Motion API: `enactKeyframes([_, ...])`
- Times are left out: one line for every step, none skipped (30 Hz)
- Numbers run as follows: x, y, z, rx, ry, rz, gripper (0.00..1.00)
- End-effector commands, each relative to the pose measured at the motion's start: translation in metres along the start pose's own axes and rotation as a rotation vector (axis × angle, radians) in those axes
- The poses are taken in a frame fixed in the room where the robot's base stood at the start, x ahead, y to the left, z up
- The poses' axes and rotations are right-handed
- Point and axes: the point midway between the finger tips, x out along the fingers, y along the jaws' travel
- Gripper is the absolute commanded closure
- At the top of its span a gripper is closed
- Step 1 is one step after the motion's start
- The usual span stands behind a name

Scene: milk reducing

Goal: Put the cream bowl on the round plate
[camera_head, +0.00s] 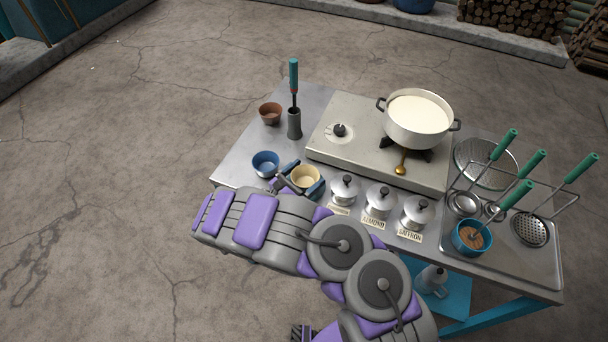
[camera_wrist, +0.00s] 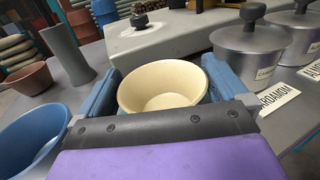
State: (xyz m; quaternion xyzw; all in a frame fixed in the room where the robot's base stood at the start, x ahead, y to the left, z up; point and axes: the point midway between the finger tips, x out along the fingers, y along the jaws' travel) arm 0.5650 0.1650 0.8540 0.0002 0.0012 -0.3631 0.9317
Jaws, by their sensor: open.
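The cream bowl (camera_head: 305,176) stands upright on the metal table near its front edge, left of the cardamom canister. My gripper (camera_head: 303,178) is open, with its blue fingers on either side of the bowl. In the wrist view the cream bowl (camera_wrist: 162,88) sits between the fingers of my gripper (camera_wrist: 160,82); I cannot tell whether they touch it. The bowl is empty. A round plate (camera_head: 490,160) lies at the right end of the table, partly hidden behind green-handled tools.
A blue bowl (camera_head: 265,163), brown bowl (camera_head: 270,113) and grey holder (camera_head: 294,124) stand left. Lidded canisters (camera_head: 379,201) stand right of the bowl. The stove (camera_head: 350,135) with a milk pot (camera_head: 417,121) is behind. A teal bowl (camera_head: 463,245) stands front right.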

Motion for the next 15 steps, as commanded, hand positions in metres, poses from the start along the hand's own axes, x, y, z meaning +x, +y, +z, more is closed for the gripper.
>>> enactKeyframes([-0.007,0.001,0.001,-0.001,0.001,0.005,0.0])
enactKeyframes([-0.012,0.001,0.001,-0.001,0.001,0.005,0.0])
enactKeyframes([-0.019,0.001,0.001,-0.002,0.002,0.005,0.0])
enactKeyframes([-0.025,0.002,0.001,-0.002,0.001,0.007,0.0])
enactKeyframes([-0.031,0.001,0.001,-0.004,0.001,0.006,0.0])
enactKeyframes([-0.04,0.002,0.001,-0.004,-0.001,0.005,0.0])
enactKeyframes([-0.046,0.002,0.001,-0.005,-0.002,0.005,0.0])
enactKeyframes([-0.053,0.002,0.001,-0.005,-0.002,0.005,0.0])
enactKeyframes([-0.061,0.002,0.001,-0.005,-0.001,0.005,0.0])
enactKeyframes([-0.068,0.003,0.001,-0.003,0.001,0.005,0.0])
enactKeyframes([-0.074,0.003,0.0,-0.001,0.002,0.005,0.0])
enactKeyframes([-0.082,0.004,0.0,0.0,0.002,0.007,0.0])
enactKeyframes([-0.087,0.003,0.001,-0.001,0.002,0.006,0.0])
enactKeyframes([-0.091,0.003,0.001,-0.001,0.001,0.005,0.0])
enactKeyframes([-0.097,0.002,0.001,-0.001,-0.001,0.005,0.0])
